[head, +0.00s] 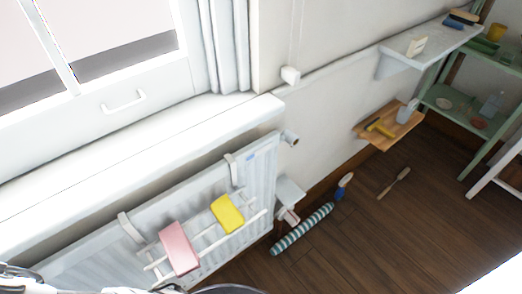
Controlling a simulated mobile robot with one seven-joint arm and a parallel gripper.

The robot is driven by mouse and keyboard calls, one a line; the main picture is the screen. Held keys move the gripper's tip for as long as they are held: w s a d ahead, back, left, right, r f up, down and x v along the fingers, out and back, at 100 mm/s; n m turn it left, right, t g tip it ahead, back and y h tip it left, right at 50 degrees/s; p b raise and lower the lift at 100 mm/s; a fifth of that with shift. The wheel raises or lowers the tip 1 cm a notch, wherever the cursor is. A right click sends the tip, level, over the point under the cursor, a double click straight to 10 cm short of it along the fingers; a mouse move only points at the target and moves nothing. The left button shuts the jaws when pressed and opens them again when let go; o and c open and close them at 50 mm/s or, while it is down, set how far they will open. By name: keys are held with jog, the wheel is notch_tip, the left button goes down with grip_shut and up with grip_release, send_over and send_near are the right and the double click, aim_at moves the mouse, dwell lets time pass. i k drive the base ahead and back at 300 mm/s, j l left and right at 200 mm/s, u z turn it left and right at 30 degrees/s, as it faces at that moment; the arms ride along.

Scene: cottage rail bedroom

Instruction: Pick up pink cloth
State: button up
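The pink cloth (179,247) hangs folded over the bars of a white rail rack (211,243) hooked on the radiator, at the lower left of the head view. A yellow cloth (227,214) hangs on the same rack to its right, apart from it. Parts of what look like my own arm show along the bottom left edge, below the pink cloth. My gripper's fingers are not in view.
The white radiator (88,254) stands under a window sill (150,128). A wooden shelf (375,143), a white shelf (436,50) and green shelving (455,109) are at the right.

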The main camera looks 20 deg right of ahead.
aim_at(184, 259)
jog(key=k+j+u, duration=0.1)
jog(key=k, duration=0.3)
jog(key=j+z, duration=0.35)
jog(key=z, duration=0.15)
jog(key=k+j+z, duration=0.1)
jog(key=j+z, duration=0.25)
jog(key=z, duration=0.15)
jog(key=k+j, duration=0.15)
jog(key=j, duration=0.25)
jog(key=k+j+z, duration=0.15)
jog(key=j, duration=0.25)
jog(key=k+j, duration=0.1)
jog(key=j, duration=0.25)
jog(key=k+j+z, duration=0.15)
jog(key=j, duration=0.25)
jog(key=i, duration=0.45)
